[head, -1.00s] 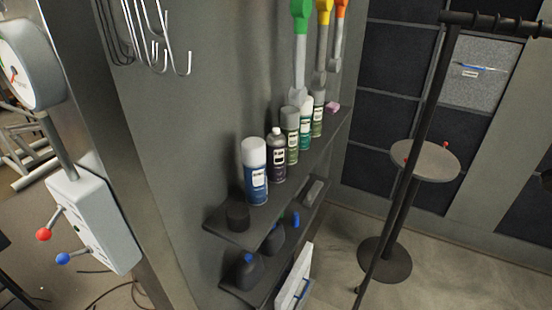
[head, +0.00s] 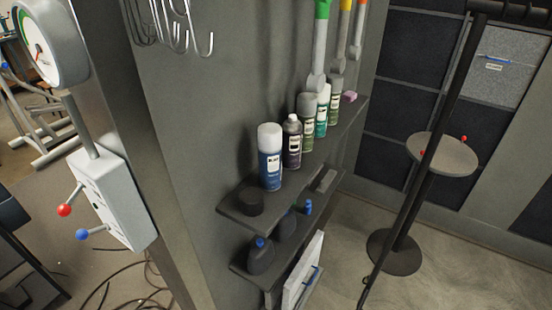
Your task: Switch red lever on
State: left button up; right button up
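The red lever (head: 66,209) is a short metal rod with a red ball end, on the left face of a white control box (head: 112,197) at the left of the head view. A similar lever with a blue ball (head: 83,234) sits just below it. Both rods point out to the left and downward. The box is fixed to a grey post and joined by a pipe to a round gauge (head: 48,48) above. Neither of my grippers shows in the head view.
A dark wall shelf (head: 232,214) with several spray cans stands right of the post. Metal hooks (head: 190,35) hang above. A round stool-like table (head: 447,157) and a dark pole stand at the right. Cables (head: 122,285) lie on the floor below the box.

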aim_at(64, 209)
jog(key=u, duration=1.35)
